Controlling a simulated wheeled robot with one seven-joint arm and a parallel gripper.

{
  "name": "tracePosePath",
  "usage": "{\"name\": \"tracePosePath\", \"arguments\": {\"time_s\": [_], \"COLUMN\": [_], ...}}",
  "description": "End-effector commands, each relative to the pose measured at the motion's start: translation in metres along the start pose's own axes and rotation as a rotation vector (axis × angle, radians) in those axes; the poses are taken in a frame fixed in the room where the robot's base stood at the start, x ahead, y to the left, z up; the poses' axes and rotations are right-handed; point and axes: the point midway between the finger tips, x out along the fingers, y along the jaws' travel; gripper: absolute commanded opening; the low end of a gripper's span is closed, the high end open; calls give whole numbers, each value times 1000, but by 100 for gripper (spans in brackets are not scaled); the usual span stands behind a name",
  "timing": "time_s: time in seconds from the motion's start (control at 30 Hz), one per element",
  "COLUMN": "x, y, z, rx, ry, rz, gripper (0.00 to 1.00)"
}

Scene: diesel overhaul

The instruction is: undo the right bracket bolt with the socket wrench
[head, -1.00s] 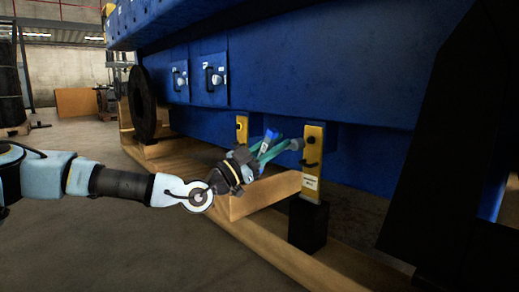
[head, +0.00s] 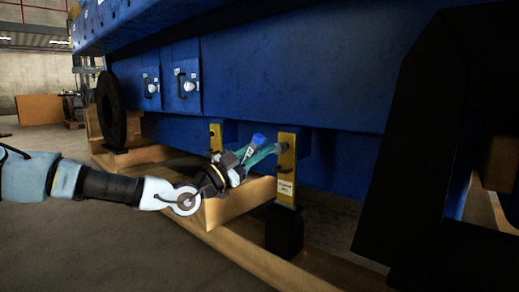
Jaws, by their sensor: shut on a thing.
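The right yellow bracket (head: 287,168) stands upright against the blue engine, with a white label and a black handle on it. My gripper (head: 247,162) is at the left of this bracket, shut on the socket wrench (head: 257,141), of which a blue part shows between the teal parts. The teal parts reach right to the upper part of the bracket. The right bracket bolt is hidden in that area, and I cannot tell whether the socket sits on it. A second yellow bracket (head: 215,135) shows further left, partly behind my gripper.
The blue engine (head: 300,65) fills the space above and behind. A wooden beam (head: 240,203) and a black block (head: 284,232) lie under the brackets. A large dark panel (head: 415,140) stands at the right. Open floor (head: 110,250) lies at the lower left.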

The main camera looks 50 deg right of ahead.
Motion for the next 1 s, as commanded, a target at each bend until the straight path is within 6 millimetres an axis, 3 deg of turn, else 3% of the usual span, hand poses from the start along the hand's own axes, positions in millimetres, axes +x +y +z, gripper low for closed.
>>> {"name": "tracePosePath", "arguments": {"time_s": [0.33, 0.7, 0.83, 1.0], "x": [11, 9, 7, 5], "y": [-1, -18, -19, -18], "z": [4, 6, 10, 13], "rx": [-38, -735, -847, -867], "ry": [1, 4, 6, 9], "rz": [-18, -369, -428, -440], "gripper": [0, 0, 0, 0]}}
